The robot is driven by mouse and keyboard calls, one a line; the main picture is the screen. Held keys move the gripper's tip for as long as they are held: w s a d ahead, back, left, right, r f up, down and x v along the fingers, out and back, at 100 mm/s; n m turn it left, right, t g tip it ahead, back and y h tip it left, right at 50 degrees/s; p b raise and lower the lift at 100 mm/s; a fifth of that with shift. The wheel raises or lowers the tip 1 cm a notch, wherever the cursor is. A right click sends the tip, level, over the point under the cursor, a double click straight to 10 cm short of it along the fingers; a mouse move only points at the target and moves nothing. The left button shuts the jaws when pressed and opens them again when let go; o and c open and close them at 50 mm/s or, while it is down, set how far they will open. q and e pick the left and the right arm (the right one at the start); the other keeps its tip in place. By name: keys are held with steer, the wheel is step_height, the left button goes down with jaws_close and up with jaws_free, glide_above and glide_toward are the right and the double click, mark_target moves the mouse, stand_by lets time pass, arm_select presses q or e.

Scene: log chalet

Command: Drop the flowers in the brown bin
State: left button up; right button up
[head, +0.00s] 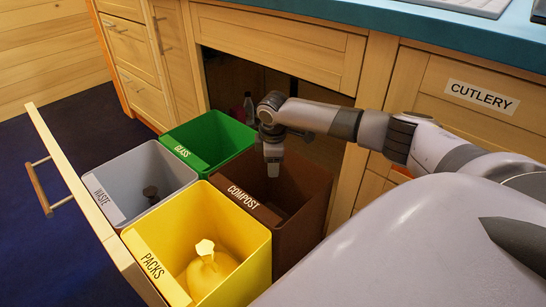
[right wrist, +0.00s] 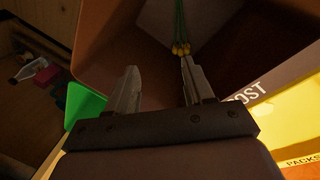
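The brown bin (head: 308,195), labelled COMPOST, stands at the right of the pull-out drawer. My right gripper (head: 272,170) points down into its mouth. In the right wrist view my right gripper (right wrist: 160,68) has its two fingers apart with a gap between them. The flowers (right wrist: 180,46) show there as thin green stems with yellowish ends, against the brown bin's inside (right wrist: 110,50), just beyond the right-hand fingertip. They are not between the fingers; whether they touch that fingertip I cannot tell. The flowers do not show clearly in the head view. My left gripper is out of view.
A green GLASS bin (head: 215,140), a grey WASTE bin (head: 150,170) and a yellow PACKS bin (head: 235,225) with a yellow item inside share the drawer. The wooden drawer front (head: 85,195) stands at left. A CUTLERY drawer (head: 480,110) is at right.

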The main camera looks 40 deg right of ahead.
step_height(320, 180, up, 7)
steer(key=s+p, duration=0.1)
steer(key=p, duration=0.2)
steer(key=shift+a+p, duration=0.3)
steer(key=shift+a, duration=0.15)
stand_by(0.8)
